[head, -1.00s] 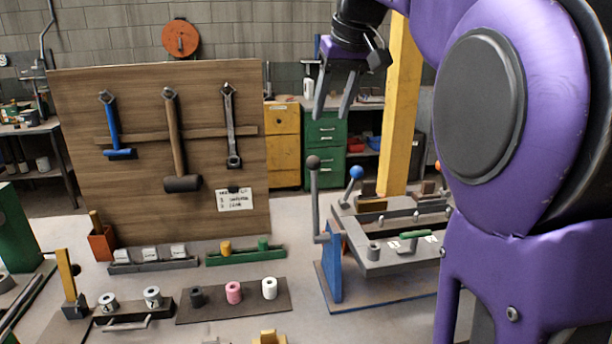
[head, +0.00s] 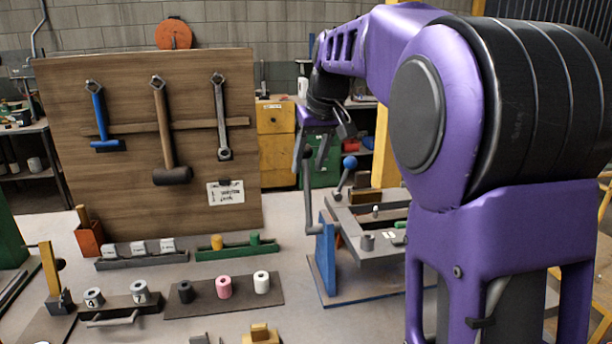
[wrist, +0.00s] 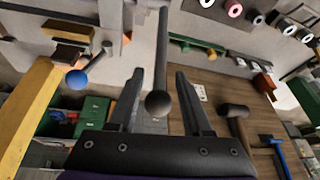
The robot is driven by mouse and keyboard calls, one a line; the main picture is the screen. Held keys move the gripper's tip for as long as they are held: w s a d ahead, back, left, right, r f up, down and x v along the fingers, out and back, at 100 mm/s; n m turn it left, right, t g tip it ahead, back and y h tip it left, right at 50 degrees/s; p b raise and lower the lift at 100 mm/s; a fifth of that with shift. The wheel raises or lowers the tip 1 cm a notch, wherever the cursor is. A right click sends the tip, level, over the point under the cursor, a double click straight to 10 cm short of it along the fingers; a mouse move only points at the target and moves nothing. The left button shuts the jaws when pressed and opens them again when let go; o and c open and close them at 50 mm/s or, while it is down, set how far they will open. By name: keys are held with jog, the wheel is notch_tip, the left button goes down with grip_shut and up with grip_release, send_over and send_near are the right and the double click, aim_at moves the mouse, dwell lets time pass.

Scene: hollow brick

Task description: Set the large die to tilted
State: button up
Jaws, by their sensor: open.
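No part is plainly labelled as the large die. A grey bench-like frame (head: 372,262) on a blue upright (head: 326,262) stands right of centre, partly hidden by my arm. A grey lever (head: 310,215) rises beside the blue upright. Its dark ball knob (wrist: 158,104) shows in the wrist view between my open fingers, with no clear contact. My gripper (head: 311,160) is open, pointing down at the lever's top; it also shows in the wrist view (wrist: 158,74). A second lever with a blue knob (head: 350,162) stands just right, also in the wrist view (wrist: 77,79).
A wooden tool board (head: 130,200) with a hammer (head: 165,140) and wrenches stands to the left. A dark tray (head: 238,293) with three rollers and a green rack (head: 237,253) lie in front of it. A yellow post (head: 386,150) stands behind the fixture.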

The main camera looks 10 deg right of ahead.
jog(key=shift+x, duration=1.4)
grip_shut()
dwell(0.4)
